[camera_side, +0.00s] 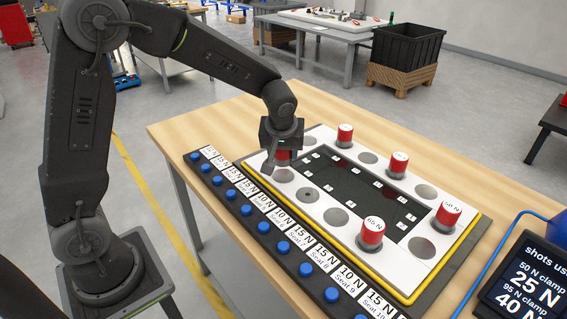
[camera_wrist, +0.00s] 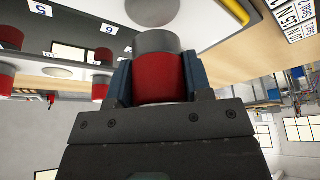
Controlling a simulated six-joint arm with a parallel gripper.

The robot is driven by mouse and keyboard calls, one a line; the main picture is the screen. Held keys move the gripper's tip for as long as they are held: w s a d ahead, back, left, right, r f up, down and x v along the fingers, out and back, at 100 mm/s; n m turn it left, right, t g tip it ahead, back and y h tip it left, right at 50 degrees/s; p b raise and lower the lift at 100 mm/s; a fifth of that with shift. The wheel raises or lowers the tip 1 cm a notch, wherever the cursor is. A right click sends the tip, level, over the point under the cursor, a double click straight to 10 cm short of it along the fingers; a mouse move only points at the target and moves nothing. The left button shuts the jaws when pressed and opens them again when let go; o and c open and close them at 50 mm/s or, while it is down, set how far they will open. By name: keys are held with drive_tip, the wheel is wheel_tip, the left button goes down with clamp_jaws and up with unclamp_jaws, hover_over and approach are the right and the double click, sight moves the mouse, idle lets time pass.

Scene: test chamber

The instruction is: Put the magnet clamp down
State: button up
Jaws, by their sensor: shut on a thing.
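My gripper (camera_side: 282,160) is shut on a red magnet clamp with a grey end (camera_wrist: 158,72). In the wrist view, its two dark fingers grip the red body from both sides. In the side view, the held clamp (camera_side: 284,155) is mostly covered by the gripper. It hangs at the left part of the white frame (camera_side: 262,160), close to a round grey seat (camera_side: 283,175). I cannot tell whether its grey end touches the frame. Several other red clamps with white tops stand on the frame, one marked 65 N (camera_side: 372,236) at the front right.
The frame surrounds a dark recessed panel (camera_side: 345,180) with small white labels. A yellow edge (camera_side: 345,262) runs around it. A strip of blue buttons (camera_side: 263,227) with force labels lies along the near side. A screen (camera_side: 525,285) stands at right. Several grey seats are bare.

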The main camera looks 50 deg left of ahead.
sight(283, 174)
drive_tip(key=shift+f, duration=2)
drive_tip(key=shift+f, duration=0.2)
drive_tip(key=o, duration=1.1)
